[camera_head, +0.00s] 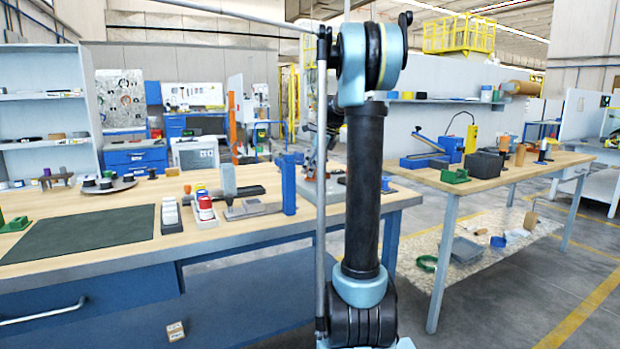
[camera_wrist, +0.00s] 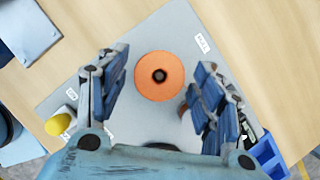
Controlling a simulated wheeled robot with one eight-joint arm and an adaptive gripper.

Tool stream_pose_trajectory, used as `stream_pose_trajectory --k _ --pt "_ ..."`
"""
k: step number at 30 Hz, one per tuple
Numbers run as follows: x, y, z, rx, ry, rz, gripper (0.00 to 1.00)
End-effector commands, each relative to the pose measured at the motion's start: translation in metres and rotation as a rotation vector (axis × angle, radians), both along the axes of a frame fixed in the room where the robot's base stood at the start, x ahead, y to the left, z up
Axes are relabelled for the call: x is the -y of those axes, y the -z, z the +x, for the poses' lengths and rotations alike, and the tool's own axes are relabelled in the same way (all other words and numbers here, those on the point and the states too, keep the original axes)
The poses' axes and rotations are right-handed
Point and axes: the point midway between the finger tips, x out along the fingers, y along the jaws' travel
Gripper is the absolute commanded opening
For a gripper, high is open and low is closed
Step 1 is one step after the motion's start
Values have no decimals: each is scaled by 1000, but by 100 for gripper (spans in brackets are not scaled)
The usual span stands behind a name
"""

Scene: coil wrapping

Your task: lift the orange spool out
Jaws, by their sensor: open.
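The orange spool (camera_wrist: 160,72) shows in the wrist view as a round disc with a dark centre, seen from above. It sits on a grey plate (camera_wrist: 127,126) that lies on the wooden tabletop. My gripper (camera_wrist: 157,92) is open, with one blue-grey finger to the left of the spool and one to the right. Both fingers appear apart from the disc; the height between them and it cannot be told. In the head view my arm stands across the middle, and I cannot make out the gripper or the spool there.
White labels lie on the plate. A yellow knob (camera_wrist: 57,124) is at its left, a blue bin (camera_wrist: 266,154) at lower right. In the head view, the left workbench holds a dark mat (camera_head: 80,232) and a blue upright (camera_head: 289,185); another table (camera_head: 450,187) stands right.

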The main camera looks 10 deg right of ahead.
Motion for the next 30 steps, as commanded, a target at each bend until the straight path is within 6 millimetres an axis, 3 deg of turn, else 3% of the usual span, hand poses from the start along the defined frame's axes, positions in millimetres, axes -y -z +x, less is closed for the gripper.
stream_pose_trajectory --k 5,13,20,30 --pt "-6 17 3 0 -1 0 61" --pt "-7 19 4 0 -1 0 61" --pt "-7 19 4 0 0 0 13" --pt "-7 17 3 0 0 0 13"
